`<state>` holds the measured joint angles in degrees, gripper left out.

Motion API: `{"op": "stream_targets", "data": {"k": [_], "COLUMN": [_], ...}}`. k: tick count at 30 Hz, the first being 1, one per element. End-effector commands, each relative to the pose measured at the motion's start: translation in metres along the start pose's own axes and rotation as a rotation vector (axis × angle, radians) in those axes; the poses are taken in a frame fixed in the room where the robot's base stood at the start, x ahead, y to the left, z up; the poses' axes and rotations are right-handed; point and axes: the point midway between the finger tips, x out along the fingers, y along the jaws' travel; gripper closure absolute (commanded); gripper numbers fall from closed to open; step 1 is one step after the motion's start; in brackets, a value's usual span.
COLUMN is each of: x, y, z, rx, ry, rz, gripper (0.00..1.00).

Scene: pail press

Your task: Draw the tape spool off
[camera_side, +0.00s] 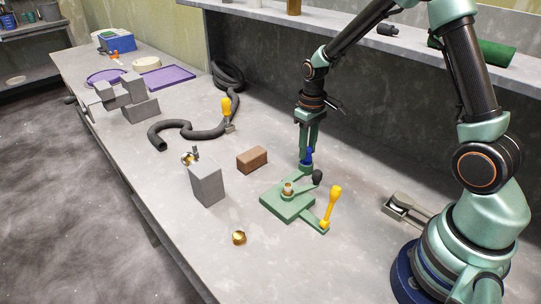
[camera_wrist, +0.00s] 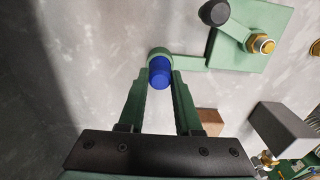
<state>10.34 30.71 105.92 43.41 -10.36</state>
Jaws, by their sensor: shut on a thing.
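A small blue cylinder (camera_side: 308,157), the likely tape spool, stands at a round green holder at the far end of an arm of the green press fixture (camera_side: 275,206). In the wrist view the blue cylinder (camera_wrist: 160,74) sits between my fingertips, in front of the round green holder (camera_wrist: 157,53). My gripper (camera_side: 307,150) points down and is shut on the blue cylinder. The cylinder's lower end is hidden, so I cannot tell whether it still sits in the holder.
A brown block (camera_side: 252,160) and a grey block (camera_side: 207,187) stand left of the fixture. A brass ring (camera_side: 239,238) lies in front. A dark hose (camera_side: 188,132) and a grey vise (camera_side: 132,98) are farther left. A shelf (camera_side: 350,32) runs along the back.

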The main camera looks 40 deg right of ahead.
Motion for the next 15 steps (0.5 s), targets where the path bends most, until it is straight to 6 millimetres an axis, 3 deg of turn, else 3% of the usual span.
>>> {"op": "stream_targets", "data": {"k": [8, 15], "x": [-0.006, -0.023], "y": [0.0, 0.0], "z": [-0.001, -0.001], "rx": [0.0, 0.0], "ry": [0.002, 0.004], "rz": [0.0, 0.001], "gripper": [1.0, 1.0]}}
